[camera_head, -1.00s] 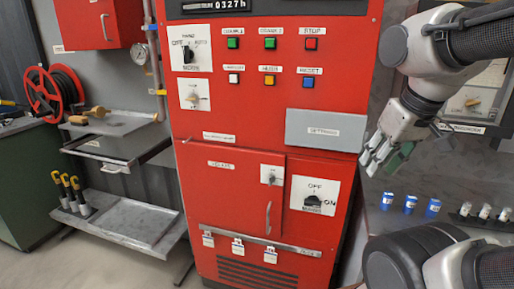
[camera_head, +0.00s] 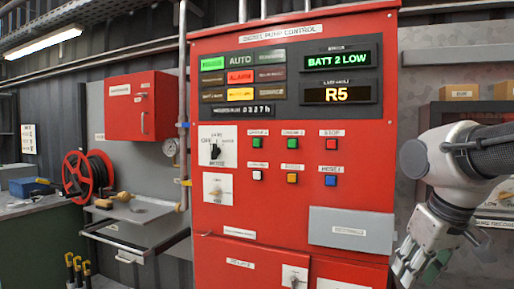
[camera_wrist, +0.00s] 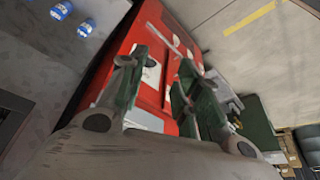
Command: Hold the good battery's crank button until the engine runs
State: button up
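The red pump control cabinet (camera_head: 330,25) stands in the middle of the head view. Its upper display (camera_head: 341,60) reads BATT 2 LOW in green and its lower display (camera_head: 340,95) reads R5 in amber. Two green buttons, the left one (camera_head: 257,143) and the middle one (camera_head: 292,143), sit in the top button row under small labels that look like CRANK 1 and CRANK 2. My gripper (camera_head: 408,268) hangs low at the cabinet's right edge, below and right of the buttons, touching none. In the wrist view my gripper (camera_wrist: 158,82) has its fingers spread with nothing between them.
A red stop button (camera_head: 331,144) shares the green buttons' row; white, amber and blue buttons sit below. A mode switch (camera_head: 215,152) is on the left. A grey settings cover (camera_head: 350,230) projects near my gripper. Blue-capped items (camera_wrist: 62,10) show in the wrist view.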

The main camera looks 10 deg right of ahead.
dwell(0.4)
grip_shut()
dwell(1.1)
